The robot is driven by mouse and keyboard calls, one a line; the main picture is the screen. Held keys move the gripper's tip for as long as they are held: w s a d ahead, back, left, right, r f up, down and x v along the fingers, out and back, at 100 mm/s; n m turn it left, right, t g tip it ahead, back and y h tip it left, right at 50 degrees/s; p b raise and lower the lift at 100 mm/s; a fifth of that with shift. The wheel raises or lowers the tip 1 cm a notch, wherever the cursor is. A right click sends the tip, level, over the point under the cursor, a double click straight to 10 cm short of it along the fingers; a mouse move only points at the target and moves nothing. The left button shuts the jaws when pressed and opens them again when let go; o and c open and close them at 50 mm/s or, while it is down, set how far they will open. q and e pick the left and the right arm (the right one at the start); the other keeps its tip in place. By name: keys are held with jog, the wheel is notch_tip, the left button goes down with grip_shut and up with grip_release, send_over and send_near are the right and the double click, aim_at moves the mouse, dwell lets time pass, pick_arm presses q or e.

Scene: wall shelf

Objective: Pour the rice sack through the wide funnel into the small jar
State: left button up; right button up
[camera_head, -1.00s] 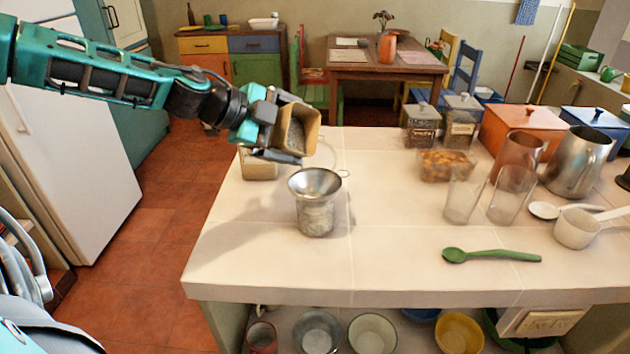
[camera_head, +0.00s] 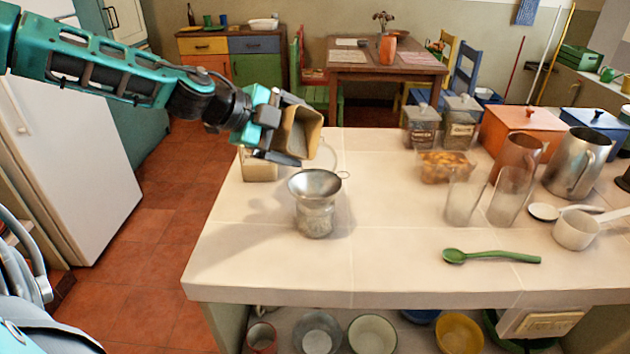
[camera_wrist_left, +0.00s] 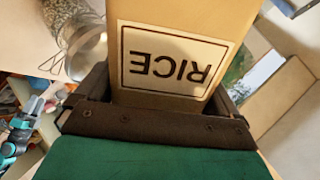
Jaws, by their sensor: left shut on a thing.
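The rice sack (camera_head: 303,133) is a tan, box-shaped bag, tipped with its open mouth toward the lower right. My left gripper (camera_head: 284,130) is shut on it, holding it above and slightly left of the funnel. In the left wrist view, the sack (camera_wrist_left: 172,62) shows an upside-down RICE label between the jaws. The wide metal funnel (camera_head: 315,183) sits upright in the mouth of the small glass jar (camera_head: 315,220). Pale grainy contents show through the jar's glass. No falling stream of rice can be made out.
A tan container (camera_head: 259,169) stands behind the funnel, left. On the right are glasses (camera_head: 464,197), a green spoon (camera_head: 490,256), a white scoop (camera_head: 575,230), metal jugs (camera_head: 577,162) and an orange box (camera_head: 516,132).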

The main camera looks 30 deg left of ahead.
pick_arm(q)
jog(key=shift+d+r+y, duration=0.15)
jog(key=shift+r+y, duration=0.1)
jog(key=shift+y, duration=0.05)
dwell(0.5)
jog(key=shift+d+f+m+y, duration=0.35)
jog(key=shift+f+m+y, duration=0.05)
jog(key=shift+m+y, duration=0.2)
dwell(1.3)
jog(key=shift+s+d+r, duration=0.1)
dwell(1.8)
